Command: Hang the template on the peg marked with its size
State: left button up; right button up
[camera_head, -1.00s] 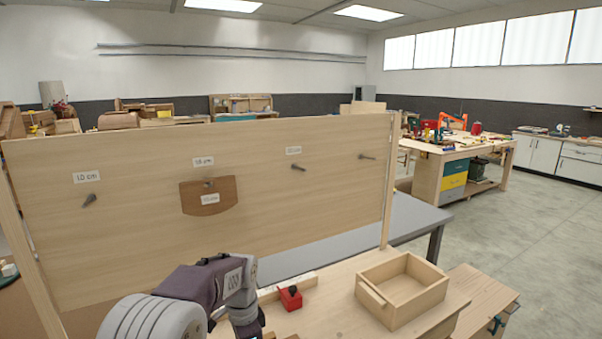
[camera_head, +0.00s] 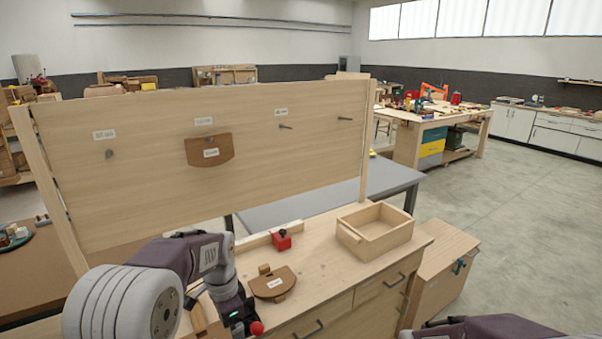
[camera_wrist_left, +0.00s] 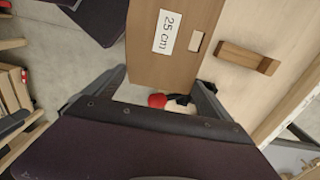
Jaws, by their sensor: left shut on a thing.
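A brown template (camera_head: 265,286) lies low over the bench, near small wooden blocks. In the left wrist view the template (camera_wrist_left: 150,62) shows a "25 cm" label and a slot. My left gripper (camera_wrist_left: 160,84) has its fingers on either side of the template's near end and is shut on it; it also shows in the head view (camera_head: 246,308). The pegboard (camera_head: 290,160) carries several pegs, including a left peg (camera_head: 109,154), a right peg (camera_head: 286,127) and a far-right peg (camera_head: 344,119). Another brown template (camera_head: 222,143) hangs below the middle label. Peg labels are too small to read. My right gripper is out of view.
A wooden block (camera_wrist_left: 245,58) sits beside the template in the left wrist view. A grey table (camera_head: 385,180) stands behind the bench.

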pick_arm(q)
jog(key=s+a+f+n, duration=0.2)
jog(key=s+f+n, duration=0.4)
jog(key=n, duration=0.5)
notch_tip(320, 180, down, 2)
jog(key=shift+s+f, duration=0.25)
jog(key=shift+s, duration=0.05)
